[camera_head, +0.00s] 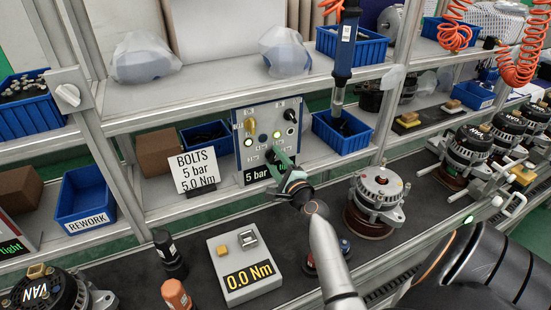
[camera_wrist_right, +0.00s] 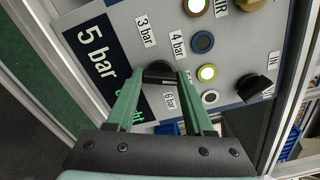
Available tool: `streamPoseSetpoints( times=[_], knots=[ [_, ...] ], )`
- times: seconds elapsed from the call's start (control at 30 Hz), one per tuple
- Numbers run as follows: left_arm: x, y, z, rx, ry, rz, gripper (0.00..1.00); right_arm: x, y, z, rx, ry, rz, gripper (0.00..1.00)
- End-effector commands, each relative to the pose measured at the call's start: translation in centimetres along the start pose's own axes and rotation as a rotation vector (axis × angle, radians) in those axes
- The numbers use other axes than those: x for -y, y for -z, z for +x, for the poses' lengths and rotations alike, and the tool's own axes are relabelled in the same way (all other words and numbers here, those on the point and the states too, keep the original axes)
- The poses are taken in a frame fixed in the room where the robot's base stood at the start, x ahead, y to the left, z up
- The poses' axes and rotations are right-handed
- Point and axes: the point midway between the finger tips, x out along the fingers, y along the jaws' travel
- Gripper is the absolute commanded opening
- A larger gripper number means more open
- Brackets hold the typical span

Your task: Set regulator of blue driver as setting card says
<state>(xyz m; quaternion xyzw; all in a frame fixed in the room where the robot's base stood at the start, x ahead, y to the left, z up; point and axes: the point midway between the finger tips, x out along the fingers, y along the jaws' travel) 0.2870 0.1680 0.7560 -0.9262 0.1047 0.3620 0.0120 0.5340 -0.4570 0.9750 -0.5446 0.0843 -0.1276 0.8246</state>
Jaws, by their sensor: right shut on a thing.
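The regulator panel (camera_head: 239,121) stands on the shelf, with dials, lamps and a black knob (camera_wrist_right: 160,70). My right gripper (camera_head: 276,157) is at the panel's lower part; in the wrist view its green fingers (camera_wrist_right: 160,78) are shut on that knob, one on each side. Labels for 3, 4 and 6 bar show around the knob. The panel's display (camera_head: 257,173) reads 5 bar, with green text below partly hidden by a finger. The setting card (camera_head: 195,172) reads BOLTS, 5 bar, 5.0 Nm. The blue driver (camera_head: 346,48) hangs upright to the right. My left gripper is out of view.
A grey box (camera_head: 240,258) showing 0.0 Nm lies on the dark bench. An alternator (camera_head: 377,195) stands right of my right gripper. Blue bins, including the REWORK bin (camera_head: 85,197), sit on the shelves. A shelf post (camera_head: 394,80) rises right of the driver.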

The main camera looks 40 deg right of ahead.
Motion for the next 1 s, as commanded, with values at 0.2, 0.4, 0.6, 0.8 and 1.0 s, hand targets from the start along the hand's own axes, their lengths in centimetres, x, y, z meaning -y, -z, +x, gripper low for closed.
streamPoseSetpoints(
  times=[0.2, 0.4, 0.6, 0.8, 1.0],
  knots=[
    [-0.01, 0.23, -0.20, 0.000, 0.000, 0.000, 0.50, 0.04, -0.02, 0.02, 0.000, 0.001, 0.085, 0.00],
    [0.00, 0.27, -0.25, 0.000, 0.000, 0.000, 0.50, 0.03, -0.01, 0.02, 0.000, 0.001, 0.118, 0.00],
    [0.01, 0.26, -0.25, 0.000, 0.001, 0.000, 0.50, 0.03, -0.01, 0.02, 0.000, 0.001, 0.123, 0.00],
    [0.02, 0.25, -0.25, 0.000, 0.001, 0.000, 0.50, 0.03, -0.01, 0.02, 0.000, 0.001, 0.122, 0.00],
    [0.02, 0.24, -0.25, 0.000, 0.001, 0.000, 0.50, 0.03, -0.01, 0.02, 0.000, 0.001, 0.121, 0.74]
  ],
)
